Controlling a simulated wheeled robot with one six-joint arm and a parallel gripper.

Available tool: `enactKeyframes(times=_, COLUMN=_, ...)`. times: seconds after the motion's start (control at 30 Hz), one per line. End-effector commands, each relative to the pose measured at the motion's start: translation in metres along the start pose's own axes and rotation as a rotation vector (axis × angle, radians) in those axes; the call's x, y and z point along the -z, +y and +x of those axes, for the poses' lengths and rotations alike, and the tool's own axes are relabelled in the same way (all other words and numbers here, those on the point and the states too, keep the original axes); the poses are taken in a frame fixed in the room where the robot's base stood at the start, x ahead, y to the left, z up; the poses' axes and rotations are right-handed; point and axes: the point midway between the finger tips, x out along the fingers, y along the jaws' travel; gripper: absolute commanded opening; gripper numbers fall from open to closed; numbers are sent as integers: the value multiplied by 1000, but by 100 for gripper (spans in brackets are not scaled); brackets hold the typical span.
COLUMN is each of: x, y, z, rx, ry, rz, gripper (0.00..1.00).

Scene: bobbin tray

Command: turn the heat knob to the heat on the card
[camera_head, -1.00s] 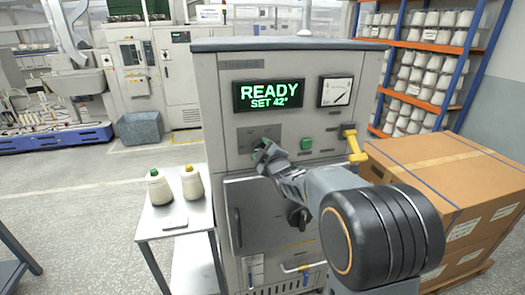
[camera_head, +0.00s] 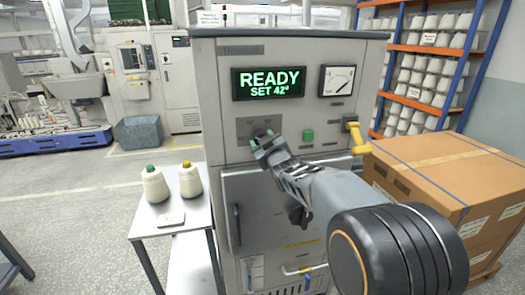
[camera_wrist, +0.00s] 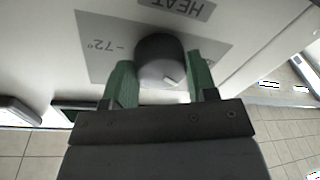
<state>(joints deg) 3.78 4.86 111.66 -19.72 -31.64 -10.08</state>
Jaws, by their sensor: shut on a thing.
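The heat knob (camera_wrist: 158,58) is a dark round knob with a light pointer mark, on a grey plate (camera_wrist: 100,35) that shows HEAT and 72° upside down in the wrist view. My gripper (camera_wrist: 160,88) has its green fingers on either side of the knob, shut on it. In the head view my gripper (camera_head: 266,145) is at the machine's front and mostly covers the knob. The display (camera_head: 268,83) reads READY, SET 42°. A small white card (camera_head: 171,219) lies on the side table; its writing is too small to read.
A green button (camera_head: 308,136) and a yellow lever (camera_head: 358,138) are right of the knob, with a gauge (camera_head: 337,80) above. Two cones of yarn (camera_head: 155,187) stand on the side table (camera_head: 150,228). Cardboard boxes (camera_head: 440,185) stand close at the right.

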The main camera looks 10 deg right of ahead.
Motion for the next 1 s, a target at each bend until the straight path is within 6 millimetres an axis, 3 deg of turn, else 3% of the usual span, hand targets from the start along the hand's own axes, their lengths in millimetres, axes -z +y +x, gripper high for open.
enactKeyframes(times=1.0, x=-4, y=-6, z=0, rx=-100, ry=71, rz=958, gripper=29)
